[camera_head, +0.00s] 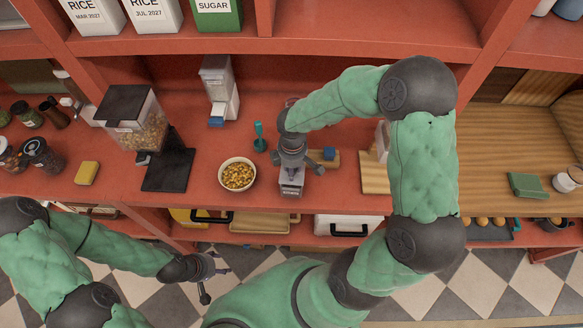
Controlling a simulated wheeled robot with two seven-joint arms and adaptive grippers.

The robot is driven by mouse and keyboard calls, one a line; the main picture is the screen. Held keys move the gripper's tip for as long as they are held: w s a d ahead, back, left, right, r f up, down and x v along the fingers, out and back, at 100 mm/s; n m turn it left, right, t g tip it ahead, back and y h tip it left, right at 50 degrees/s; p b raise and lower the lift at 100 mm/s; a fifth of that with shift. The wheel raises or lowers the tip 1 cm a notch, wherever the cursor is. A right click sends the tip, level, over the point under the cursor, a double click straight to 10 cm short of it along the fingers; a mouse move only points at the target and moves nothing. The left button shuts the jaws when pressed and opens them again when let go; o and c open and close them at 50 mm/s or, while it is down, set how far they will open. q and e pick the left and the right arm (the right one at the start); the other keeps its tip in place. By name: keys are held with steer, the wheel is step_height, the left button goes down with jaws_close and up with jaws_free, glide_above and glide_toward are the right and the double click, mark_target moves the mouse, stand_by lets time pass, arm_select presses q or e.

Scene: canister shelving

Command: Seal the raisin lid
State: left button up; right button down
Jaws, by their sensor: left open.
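My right gripper (291,163) reaches down over the counter, at a small pale canister with a dark label (290,188). The label is too small to read, so I cannot tell if it is the raisin one. The gripper hides the canister's top, and I cannot make out a lid. Whether the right fingers touch it or are shut is also hidden. My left gripper (210,279) is open and empty, low in front of the counter's edge, above the checkered floor.
A bowl of yellow-brown pieces (238,174) stands left of the canister. A filled dispenser (133,123), a white dispenser (219,89), a teal scoop (259,136) and a yellow sponge (87,173) are on the red counter (205,150). A shelf with rice and sugar containers hangs above.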

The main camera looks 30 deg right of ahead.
steer(key=shift+f+b, duration=1)
steer(key=shift+f, duration=0.2)
steer(key=shift+f, duration=0.15)
stand_by(1.6)
steer(key=c, duration=0.9)
jaws_free()
steer(key=shift+o, duration=0.2)
steer(key=o, duration=0.5)
